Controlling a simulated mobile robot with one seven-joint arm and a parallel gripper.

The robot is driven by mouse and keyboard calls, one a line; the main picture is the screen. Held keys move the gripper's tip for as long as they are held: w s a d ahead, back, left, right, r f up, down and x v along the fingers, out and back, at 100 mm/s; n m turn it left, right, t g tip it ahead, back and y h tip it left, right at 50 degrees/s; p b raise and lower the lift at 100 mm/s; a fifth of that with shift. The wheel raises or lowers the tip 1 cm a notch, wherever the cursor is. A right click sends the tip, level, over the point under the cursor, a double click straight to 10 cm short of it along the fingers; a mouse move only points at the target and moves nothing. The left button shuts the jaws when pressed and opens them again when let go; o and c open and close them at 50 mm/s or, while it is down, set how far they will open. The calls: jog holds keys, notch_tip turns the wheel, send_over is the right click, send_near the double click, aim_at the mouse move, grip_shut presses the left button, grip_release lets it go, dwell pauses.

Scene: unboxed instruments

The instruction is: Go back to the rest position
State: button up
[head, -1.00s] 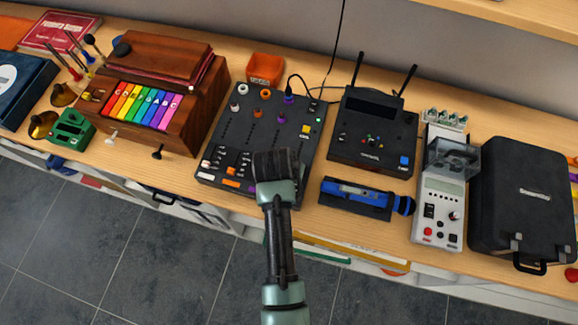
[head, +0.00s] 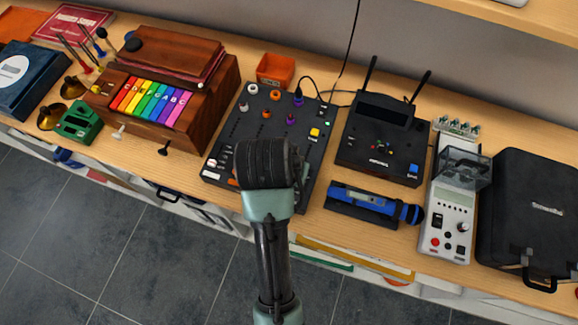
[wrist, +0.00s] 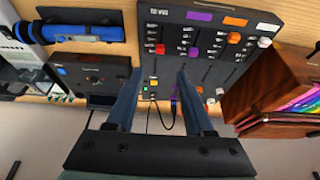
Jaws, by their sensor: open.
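My gripper shows in the wrist view (wrist: 160,95) with its two dark blue fingers spread apart and nothing between them. In the head view my arm rises from the bottom, and its dark end covers the lower middle of the black mixer (head: 312,150); the fingertips are hidden there. The mixer also shows in the wrist view (wrist: 165,60), beyond the fingers, with colored knobs and slider caps. I cannot tell the exact height of the gripper above it.
A wooden box with rainbow keys (head: 205,90) stands left of the mixer. On the right are a black receiver with two antennas (head: 352,150), a blue microphone (head: 365,200), a white meter (head: 455,215) and a black case (head: 530,215). An orange bin (head: 275,68) sits behind.

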jog(key=shift+s+a+r, duration=0.1)
jog(key=shift+s+r, duration=0.1)
jog(key=shift+r, duration=0.25)
dwell(0.3)
